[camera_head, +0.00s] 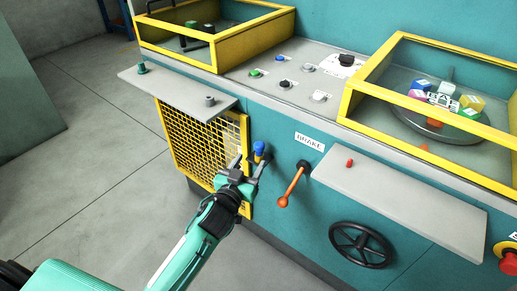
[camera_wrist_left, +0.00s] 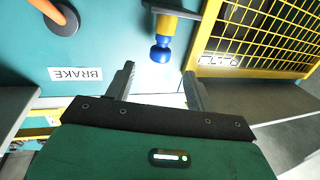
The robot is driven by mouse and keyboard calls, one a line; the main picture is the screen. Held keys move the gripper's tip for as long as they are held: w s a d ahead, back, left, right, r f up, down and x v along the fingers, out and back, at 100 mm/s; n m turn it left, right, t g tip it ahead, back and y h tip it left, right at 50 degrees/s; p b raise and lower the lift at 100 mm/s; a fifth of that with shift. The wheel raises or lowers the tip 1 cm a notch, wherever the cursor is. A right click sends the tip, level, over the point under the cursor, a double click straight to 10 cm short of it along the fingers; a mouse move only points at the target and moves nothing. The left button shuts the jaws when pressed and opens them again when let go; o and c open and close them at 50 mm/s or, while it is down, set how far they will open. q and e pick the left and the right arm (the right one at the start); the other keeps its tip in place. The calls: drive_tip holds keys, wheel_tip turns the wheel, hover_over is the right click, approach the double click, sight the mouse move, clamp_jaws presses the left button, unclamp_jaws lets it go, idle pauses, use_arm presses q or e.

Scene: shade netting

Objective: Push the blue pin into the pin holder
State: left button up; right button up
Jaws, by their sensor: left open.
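The blue pin (camera_head: 259,148) is on the front of the teal machine, beside the yellow mesh panel. In the left wrist view its blue rounded end (camera_wrist_left: 160,50) points toward my gripper, with a yellow part (camera_wrist_left: 165,24) behind it. A grey bracket (camera_wrist_left: 182,13) crosses by the yellow part; I cannot tell whether this is the pin holder or how deep the pin sits. My left gripper (camera_head: 250,164) is open at the pin. In the wrist view the blue end lies between the lines of the two fingers, near their tips, with gaps on both sides. My right gripper is not in view.
An orange brake lever (camera_head: 291,186) sticks out just right of my gripper, below the BRAKE label (camera_head: 310,142). The yellow mesh panel (camera_head: 190,140) is close on the left. Grey shelves (camera_head: 400,200) jut out, and a black handwheel (camera_head: 361,245) is lower right.

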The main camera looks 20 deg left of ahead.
sight(257, 150)
use_arm(q)
drive_tip(key=w, duration=0.8)
drive_tip(key=shift+w+d, duration=0.2)
drive_tip(key=shift+d, duration=0.15)
drive_tip(key=c, duration=1)
